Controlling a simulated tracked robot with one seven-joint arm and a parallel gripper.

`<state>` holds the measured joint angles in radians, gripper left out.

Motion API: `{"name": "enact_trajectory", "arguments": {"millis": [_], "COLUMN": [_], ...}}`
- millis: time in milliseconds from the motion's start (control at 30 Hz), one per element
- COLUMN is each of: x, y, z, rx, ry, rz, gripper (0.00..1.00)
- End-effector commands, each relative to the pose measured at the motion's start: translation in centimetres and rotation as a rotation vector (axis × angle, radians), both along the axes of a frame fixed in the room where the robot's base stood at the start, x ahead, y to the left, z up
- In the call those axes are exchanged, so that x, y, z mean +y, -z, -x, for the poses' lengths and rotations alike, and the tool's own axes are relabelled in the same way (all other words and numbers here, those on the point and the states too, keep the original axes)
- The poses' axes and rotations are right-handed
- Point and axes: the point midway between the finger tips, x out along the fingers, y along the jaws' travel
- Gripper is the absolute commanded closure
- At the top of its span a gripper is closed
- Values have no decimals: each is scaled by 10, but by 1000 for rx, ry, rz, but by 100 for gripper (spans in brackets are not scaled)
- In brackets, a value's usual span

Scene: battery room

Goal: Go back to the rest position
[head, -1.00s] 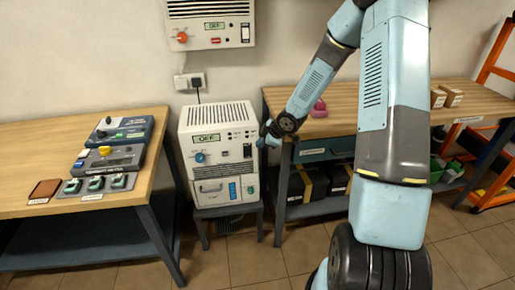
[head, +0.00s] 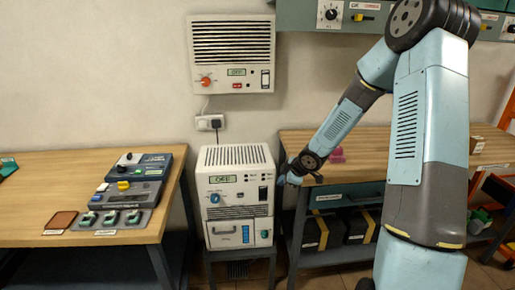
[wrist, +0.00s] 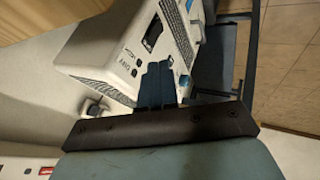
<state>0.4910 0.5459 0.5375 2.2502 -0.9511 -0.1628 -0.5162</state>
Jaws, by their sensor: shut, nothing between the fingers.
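My gripper (head: 284,180) is at the right side of the white floor-standing charger unit (head: 234,157), just in front of the right workbench's left end. In the wrist view the fingers (wrist: 158,82) are together with nothing between them, and the charger's panel lies beyond them. I cannot tell whether the fingertips touch the unit. The charger's display reads OFF, and it stands on a low stool (head: 240,256).
A wall charger (head: 233,90) hangs above, also reading OFF. The left workbench (head: 40,180) holds a dark device (head: 145,165) and a brown pad (head: 60,220). The right workbench (head: 300,142) has a pink object (head: 338,155) on it and black boxes (head: 322,232) below.

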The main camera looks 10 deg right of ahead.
Motion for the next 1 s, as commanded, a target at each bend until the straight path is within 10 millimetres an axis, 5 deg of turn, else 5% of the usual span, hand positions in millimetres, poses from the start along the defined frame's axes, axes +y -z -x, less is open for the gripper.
{"name": "enact_trajectory", "arguments": {"millis": [467, 1000], "x": [-49, -75], "y": [-106, -224], "z": [41, 142], "rx": [36, 53], "ry": [365, 820], "rz": [171, 125], "gripper": [100, 100]}}
